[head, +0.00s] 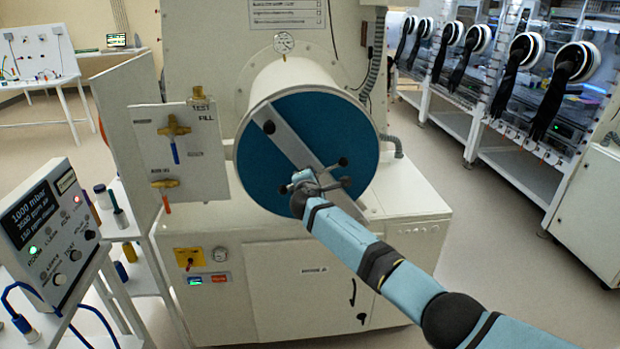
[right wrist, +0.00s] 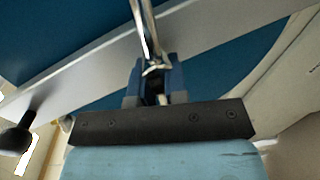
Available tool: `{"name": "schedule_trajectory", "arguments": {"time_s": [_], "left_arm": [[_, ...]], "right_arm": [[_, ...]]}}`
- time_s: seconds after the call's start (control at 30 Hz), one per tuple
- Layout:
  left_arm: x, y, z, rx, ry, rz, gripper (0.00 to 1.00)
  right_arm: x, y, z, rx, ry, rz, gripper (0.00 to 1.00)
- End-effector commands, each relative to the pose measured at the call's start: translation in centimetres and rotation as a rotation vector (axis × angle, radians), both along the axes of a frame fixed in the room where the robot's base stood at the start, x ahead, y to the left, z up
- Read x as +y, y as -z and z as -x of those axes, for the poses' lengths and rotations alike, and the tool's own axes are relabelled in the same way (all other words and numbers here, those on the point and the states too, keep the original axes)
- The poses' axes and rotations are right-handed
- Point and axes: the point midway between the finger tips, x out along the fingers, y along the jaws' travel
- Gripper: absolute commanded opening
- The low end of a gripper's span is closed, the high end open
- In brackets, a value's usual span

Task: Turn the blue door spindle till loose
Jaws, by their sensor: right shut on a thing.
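The round blue door (head: 250,165) closes the front of a white cylindrical chamber. A grey bar (head: 292,145) crosses it diagonally. In the right wrist view, my right gripper (right wrist: 155,85) is shut on a shiny metal spoke of the spindle handle (right wrist: 147,35), with the grey bar and blue door behind. A black knob (right wrist: 15,140) shows at lower left there. My left gripper is not in view.
A valve panel (head: 205,155) with brass valves stands left of the door. A control box (head: 45,225) with a display is at the left front. A white cabinet (head: 300,275) is below. Gloveboxes (head: 520,75) line the right, with clear floor between.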

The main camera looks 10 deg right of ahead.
Motion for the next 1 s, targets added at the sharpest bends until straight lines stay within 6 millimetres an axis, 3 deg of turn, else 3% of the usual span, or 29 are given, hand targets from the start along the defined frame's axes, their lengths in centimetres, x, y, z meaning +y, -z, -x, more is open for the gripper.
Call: {"name": "schedule_trajectory", "arguments": {"time_s": [0.5, 1.0], "left_arm": [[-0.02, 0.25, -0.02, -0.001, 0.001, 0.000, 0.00], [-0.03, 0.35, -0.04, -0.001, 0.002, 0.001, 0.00]], "right_arm": [[-0.31, 0.01, -0.09, -0.004, 0.002, 0.445, 0.00], [-0.45, -0.01, -0.12, -0.004, 0.003, 0.627, 0.00]]}}
